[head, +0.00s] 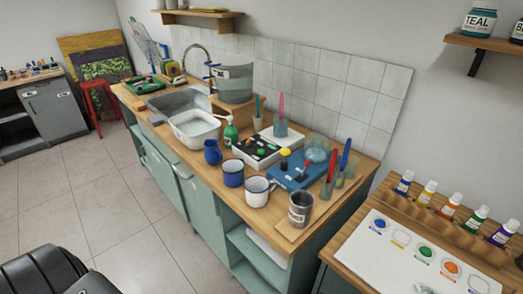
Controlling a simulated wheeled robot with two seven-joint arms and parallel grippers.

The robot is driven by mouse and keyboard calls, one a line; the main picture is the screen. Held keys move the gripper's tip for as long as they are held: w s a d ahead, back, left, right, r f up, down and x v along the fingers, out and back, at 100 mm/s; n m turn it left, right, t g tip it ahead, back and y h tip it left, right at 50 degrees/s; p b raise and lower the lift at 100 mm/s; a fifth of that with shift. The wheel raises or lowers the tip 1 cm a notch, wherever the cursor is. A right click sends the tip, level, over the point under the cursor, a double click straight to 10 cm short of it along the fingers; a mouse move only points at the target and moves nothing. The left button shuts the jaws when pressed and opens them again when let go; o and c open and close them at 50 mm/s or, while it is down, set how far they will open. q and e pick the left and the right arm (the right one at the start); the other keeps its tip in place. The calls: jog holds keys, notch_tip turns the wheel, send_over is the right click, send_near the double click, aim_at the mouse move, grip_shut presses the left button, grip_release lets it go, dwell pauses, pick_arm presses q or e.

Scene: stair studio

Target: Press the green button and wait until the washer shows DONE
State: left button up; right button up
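No gripper of mine is in view. I cannot tell for certain which thing is the washer. On the counter stands a low white unit with a dark top (265,154), with small green and orange round spots on it. Beside it is a flat blue unit (291,182) with a clear jar (317,147) at its back, a yellow round part and a red part near it. The green spots (261,150) are too small for me to tell which is a button. I see no readable display and no word DONE.
The wooden counter also holds a sink (180,101), a white basin (194,129), a green bottle (231,134), a blue jug (212,152), mugs (233,173) and a metal cup (300,209). A paint table (346,249) stands at right. Tiled floor (105,190) at left is clear.

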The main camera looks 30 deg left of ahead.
pick_arm(q)
grip_shut()
dwell(0.3)
dwell(1.6)
